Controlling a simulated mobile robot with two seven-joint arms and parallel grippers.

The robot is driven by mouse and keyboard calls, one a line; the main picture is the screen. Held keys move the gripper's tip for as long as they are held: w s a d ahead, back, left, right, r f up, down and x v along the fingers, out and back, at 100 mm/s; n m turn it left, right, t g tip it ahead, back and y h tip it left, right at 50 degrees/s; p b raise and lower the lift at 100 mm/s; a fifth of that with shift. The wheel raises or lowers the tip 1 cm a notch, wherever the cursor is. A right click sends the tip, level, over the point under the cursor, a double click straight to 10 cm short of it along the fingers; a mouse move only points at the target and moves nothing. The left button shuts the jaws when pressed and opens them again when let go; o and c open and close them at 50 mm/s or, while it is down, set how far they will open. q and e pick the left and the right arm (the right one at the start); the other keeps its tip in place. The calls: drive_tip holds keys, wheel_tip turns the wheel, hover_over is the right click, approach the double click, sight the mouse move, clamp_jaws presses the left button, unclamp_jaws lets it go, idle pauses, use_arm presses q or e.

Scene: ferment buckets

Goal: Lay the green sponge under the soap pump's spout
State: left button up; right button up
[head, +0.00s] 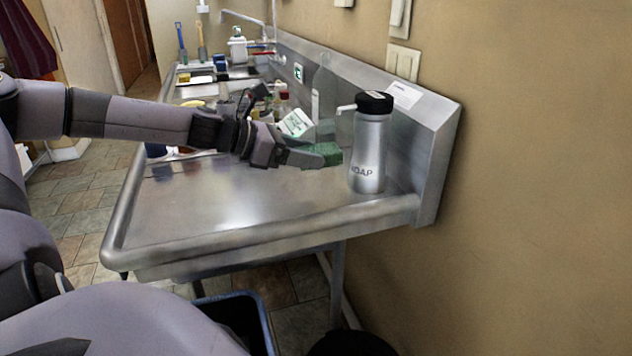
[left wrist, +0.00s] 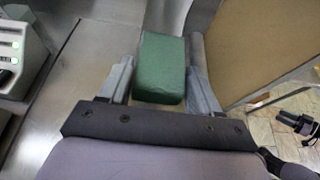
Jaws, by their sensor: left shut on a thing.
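The green sponge (head: 328,149) is held at the tip of my left gripper (head: 316,155), just left of the soap pump. In the left wrist view the sponge (left wrist: 161,67) sits between the two fingers of my left gripper (left wrist: 160,85). The soap pump (head: 369,150) is a silver bottle with a black top and a grey spout (head: 345,122) on its left side. It stands upright near the right end of the steel counter. The sponge is low, below and close to the spout; I cannot tell whether it touches the counter.
The steel counter (head: 190,215) is clear in front of the pump. A backsplash (head: 415,140) runs behind it. A clear bottle (head: 324,90) and a white-and-green box (head: 296,122) stand behind my left gripper. A blue-rimmed bin (head: 262,315) is below.

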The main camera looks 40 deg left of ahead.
sight(316, 193)
use_arm(q)
drive_tip(key=shift+w+d+f+b, duration=0.15)
drive_tip(key=shift+w+d+b, duration=0.25)
drive_tip(key=shift+w, duration=0.5)
drive_tip(key=shift+d+f, duration=0.2)
drive_tip(key=shift+f, duration=0.85)
wheel_tip(316, 193, down, 4)
drive_tip(key=shift+f+b, duration=0.1)
drive_tip(key=shift+b, duration=0.55)
drive_tip(key=shift+w+f, duration=0.25)
use_arm(e)
drive_tip(key=shift+w+a+f, duration=0.25)
drive_tip(key=shift+f, duration=0.25)
use_arm(q)
drive_tip(key=o, duration=1)
drive_tip(key=shift+r, duration=0.15)
